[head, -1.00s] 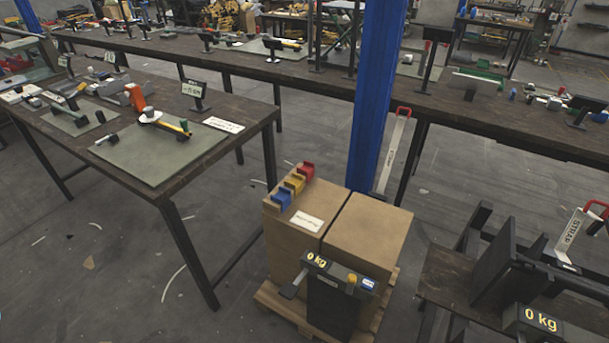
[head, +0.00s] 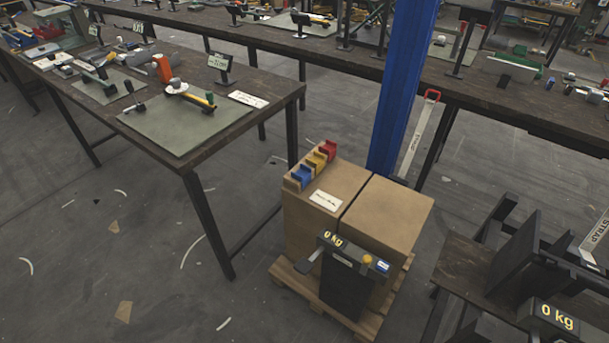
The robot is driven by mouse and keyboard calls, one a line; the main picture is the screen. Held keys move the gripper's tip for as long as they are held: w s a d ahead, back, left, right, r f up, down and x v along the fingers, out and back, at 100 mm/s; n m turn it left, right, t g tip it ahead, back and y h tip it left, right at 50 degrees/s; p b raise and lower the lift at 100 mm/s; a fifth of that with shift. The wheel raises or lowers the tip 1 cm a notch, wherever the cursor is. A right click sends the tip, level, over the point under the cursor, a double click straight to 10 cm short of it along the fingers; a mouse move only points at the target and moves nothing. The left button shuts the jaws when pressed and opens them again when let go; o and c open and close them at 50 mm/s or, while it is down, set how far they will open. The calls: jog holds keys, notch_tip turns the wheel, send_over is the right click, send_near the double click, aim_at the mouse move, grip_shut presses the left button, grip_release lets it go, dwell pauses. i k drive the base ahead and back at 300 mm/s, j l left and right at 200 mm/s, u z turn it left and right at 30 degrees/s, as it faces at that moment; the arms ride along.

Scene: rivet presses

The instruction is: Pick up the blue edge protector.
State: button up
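The blue edge protector (head: 299,177) sits on the top left edge of the left cardboard box (head: 338,179), at the near end of a row. A yellow protector (head: 316,162) and a red protector (head: 328,149) are behind it in the same row. All three are small angled blocks. My gripper is not in view.
Two boxes stand on a wooden pallet (head: 283,270), with a black device reading 0 kg (head: 345,252) at their front. A blue post (head: 402,90) rises behind them. A dark workbench (head: 290,86) is to the left, and another black stand (head: 553,318) to the right.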

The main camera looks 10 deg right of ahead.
aim_at(303, 174)
jog(key=i+j, duration=1.7)
jog(key=i+j+z, duration=0.1)
jog(key=z, duration=0.4)
jog(key=i+j+z, duration=0.1)
jog(key=z, duration=0.35)
jog(key=i+j+z, duration=0.1)
jog(key=z, duration=0.4)
